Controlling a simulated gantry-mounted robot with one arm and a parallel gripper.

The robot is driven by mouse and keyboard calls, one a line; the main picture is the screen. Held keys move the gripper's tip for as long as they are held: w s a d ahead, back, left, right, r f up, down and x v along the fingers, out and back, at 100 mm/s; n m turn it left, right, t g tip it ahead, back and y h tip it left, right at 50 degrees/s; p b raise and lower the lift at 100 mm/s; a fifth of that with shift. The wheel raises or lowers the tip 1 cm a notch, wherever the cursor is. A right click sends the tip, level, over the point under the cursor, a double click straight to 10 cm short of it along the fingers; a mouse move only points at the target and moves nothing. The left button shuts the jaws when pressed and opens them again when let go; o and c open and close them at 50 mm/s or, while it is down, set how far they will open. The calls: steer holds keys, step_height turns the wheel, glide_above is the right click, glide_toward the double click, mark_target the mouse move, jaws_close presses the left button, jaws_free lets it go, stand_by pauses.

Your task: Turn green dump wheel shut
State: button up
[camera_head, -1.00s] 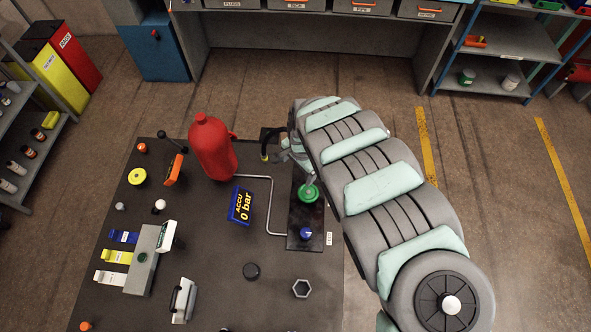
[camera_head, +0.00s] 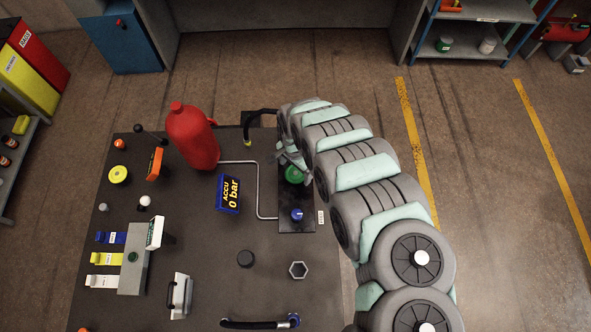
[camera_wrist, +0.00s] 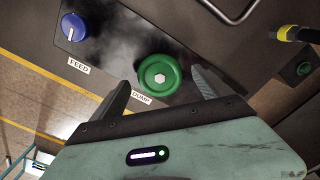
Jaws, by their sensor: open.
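The green dump wheel (camera_wrist: 159,75) is a round knob with a pale hex centre, mounted on a dark plate beside a "DUMP" label (camera_wrist: 141,98). In the head view the wheel (camera_head: 293,174) is partly hidden by my gripper (camera_head: 290,160). In the wrist view my gripper (camera_wrist: 160,88) is open, with one finger on each side of the wheel and gaps showing. I cannot tell how far above the wheel the fingertips are. The blue feed knob (camera_wrist: 73,27) sits on the same plate and shows in the head view (camera_head: 297,215). The ACCU display (camera_head: 228,193) reads 0 bar.
A red accumulator bottle (camera_head: 192,138) stands left of the plate, with a metal pipe (camera_head: 260,190) between them. A black hose (camera_head: 262,112) curves near the bench's far edge. A hose with a blue end (camera_head: 255,323) lies at the front edge. A hex nut (camera_head: 298,270) lies nearby.

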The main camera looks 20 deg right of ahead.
steer(key=shift+d+f, duration=0.1)
steer(key=shift+f, duration=0.5)
steer(key=c, duration=1.4)
